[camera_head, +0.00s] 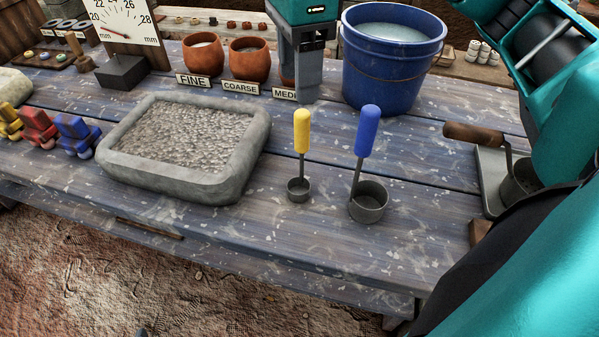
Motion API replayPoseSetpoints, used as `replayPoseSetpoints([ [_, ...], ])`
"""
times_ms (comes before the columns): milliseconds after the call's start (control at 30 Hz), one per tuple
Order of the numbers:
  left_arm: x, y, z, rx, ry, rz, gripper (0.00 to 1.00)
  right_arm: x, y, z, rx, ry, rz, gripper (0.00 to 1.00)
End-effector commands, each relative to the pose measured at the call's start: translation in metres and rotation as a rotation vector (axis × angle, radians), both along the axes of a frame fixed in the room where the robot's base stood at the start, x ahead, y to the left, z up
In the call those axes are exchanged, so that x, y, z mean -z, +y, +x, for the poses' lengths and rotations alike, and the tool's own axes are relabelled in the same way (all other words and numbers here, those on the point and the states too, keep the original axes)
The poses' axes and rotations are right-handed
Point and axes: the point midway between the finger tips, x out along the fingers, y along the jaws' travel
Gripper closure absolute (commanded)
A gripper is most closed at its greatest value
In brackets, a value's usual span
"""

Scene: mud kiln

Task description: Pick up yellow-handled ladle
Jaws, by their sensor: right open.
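The yellow-handled ladle (301,131) stands on the blue plank table with its small grey cup down and its handle upright. A larger blue-handled ladle (368,131) stands just to its right. My right gripper (307,97) points down beyond the yellow handle, near the blue bucket and apart from the ladle. Its jaws are open and empty, seen nearly edge-on. It hides part of the pot behind the medium sign. My left gripper is out of view.
A stone tray of gravel (185,188) lies left of the ladles. A blue bucket of liquid (392,62) stands behind them. Clay pots (249,62) with signs stand at the back. My teal arm fills the right side. The table's front strip is mostly clear.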

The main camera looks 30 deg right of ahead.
Motion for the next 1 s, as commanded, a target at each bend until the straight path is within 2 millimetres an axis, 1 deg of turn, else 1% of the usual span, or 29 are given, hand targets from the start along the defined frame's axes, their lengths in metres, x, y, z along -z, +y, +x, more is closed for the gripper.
replayPoseSetpoints([
  [33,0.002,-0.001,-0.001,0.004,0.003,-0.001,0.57,0.012,-0.001,-0.001,0.001,0.003,0.0,0.46],
  [100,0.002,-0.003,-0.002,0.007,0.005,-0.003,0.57,0.024,-0.001,-0.001,-0.001,0.003,0.0,0.46],
  [200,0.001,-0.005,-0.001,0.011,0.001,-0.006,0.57,0.037,0.0,0.0,0.001,0.002,0.0,0.46],
  [367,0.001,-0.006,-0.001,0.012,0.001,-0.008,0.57,0.047,-0.001,0.0,0.0,0.001,0.001,0.46],
  [433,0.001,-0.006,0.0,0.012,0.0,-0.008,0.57,0.054,-0.001,0.0,0.0,0.001,0.0,0.46],
  [600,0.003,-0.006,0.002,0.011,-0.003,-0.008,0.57,0.081,-0.004,-0.001,0.0,0.003,0.001,0.46],
  [700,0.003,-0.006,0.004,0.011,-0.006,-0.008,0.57,0.092,-0.003,0.0,0.001,0.002,0.001,0.46],
  [800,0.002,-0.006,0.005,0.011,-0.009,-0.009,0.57,0.097,-0.003,0.0,0.0,0.001,0.001,0.46],
  [1000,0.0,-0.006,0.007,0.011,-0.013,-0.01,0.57,0.097,-0.003,0.0,0.0,0.0,0.002,0.46],
])
